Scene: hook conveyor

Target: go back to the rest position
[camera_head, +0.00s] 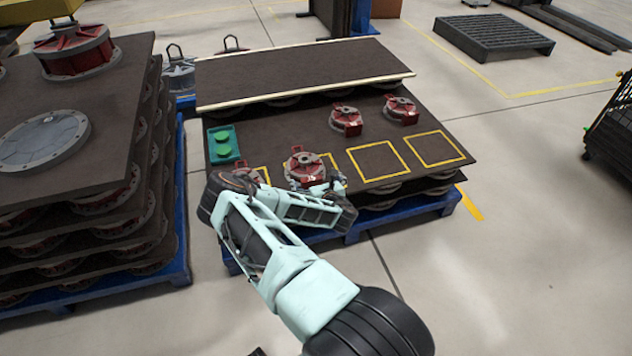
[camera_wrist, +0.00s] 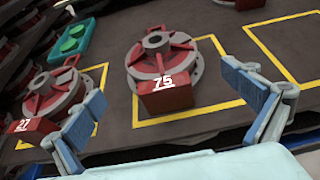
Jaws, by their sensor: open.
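My gripper (camera_wrist: 172,118) is open and empty. Its two blue fingers stand apart in the wrist view, with a red part marked 75 (camera_wrist: 165,75) showing between and beyond them. That part sits inside a yellow square on the dark board, and also shows in the head view (camera_head: 305,165) just beyond my arm. A second red part, marked 27 (camera_wrist: 52,95), sits in the yellow square to the left, partly behind the left finger. In the head view my arm hides most of it. I cannot tell the exact gap between fingers and part 75.
Two more red parts (camera_head: 346,120) (camera_head: 401,109) stand farther back on the board. Two yellow squares (camera_head: 378,161) to the right are empty. A green block (camera_head: 223,144) lies at the board's left. A tall pallet stack (camera_head: 120,150) stands at left.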

